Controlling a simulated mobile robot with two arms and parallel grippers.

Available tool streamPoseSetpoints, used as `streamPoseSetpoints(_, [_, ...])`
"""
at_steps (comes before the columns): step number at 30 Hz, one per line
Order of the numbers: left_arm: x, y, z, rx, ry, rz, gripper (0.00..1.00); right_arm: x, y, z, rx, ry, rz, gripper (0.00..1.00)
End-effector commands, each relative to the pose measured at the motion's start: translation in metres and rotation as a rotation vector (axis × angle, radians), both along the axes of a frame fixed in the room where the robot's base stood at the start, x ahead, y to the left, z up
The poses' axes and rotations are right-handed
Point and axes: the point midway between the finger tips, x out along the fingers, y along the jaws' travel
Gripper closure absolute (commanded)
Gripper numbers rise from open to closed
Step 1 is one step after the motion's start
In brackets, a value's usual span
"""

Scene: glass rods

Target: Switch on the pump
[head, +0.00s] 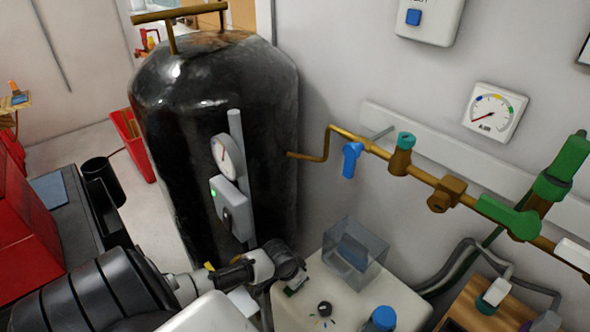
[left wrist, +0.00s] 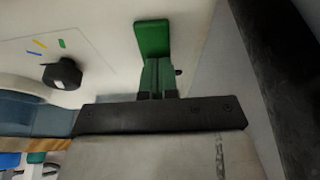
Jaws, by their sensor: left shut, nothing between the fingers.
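The white housing (head: 350,305) with a black knob (head: 324,309) and coloured marks stands below the wall pipe; I take it to be the pump. In the left wrist view, the knob (left wrist: 62,73) is at the upper left, and a green tab or switch (left wrist: 152,38) stands on the white surface. My left gripper (left wrist: 158,75) is shut and empty, its fingertips right at the green tab; I cannot tell whether they touch. In the head view my left gripper (head: 290,277) is at the housing's left edge, hiding most of the tab. My right gripper is not in view.
A big black tank (head: 230,110) with a gauge and a grey switch box (head: 231,205) stands left of the housing. A clear box (head: 354,254) and a blue cap (head: 382,318) are on the housing. A brass pipe (head: 420,178) with valves runs along the wall.

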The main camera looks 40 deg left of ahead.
Motion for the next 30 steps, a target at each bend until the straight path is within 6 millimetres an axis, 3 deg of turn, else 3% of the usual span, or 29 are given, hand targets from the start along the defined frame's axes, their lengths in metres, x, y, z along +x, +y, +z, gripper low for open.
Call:
streamPoseSetpoints(10, [0.001, 0.0, -0.005, 0.004, 0.053, 0.0, 1.0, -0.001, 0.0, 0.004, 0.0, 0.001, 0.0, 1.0])
streamPoseSetpoints(21, [-0.013, 0.001, -0.001, 0.005, 0.058, 0.001, 1.0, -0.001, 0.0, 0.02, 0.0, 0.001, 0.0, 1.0])
streamPoseSetpoints(30, [-0.014, 0.001, -0.001, 0.004, 0.053, 0.001, 1.0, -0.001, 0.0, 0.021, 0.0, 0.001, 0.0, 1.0])
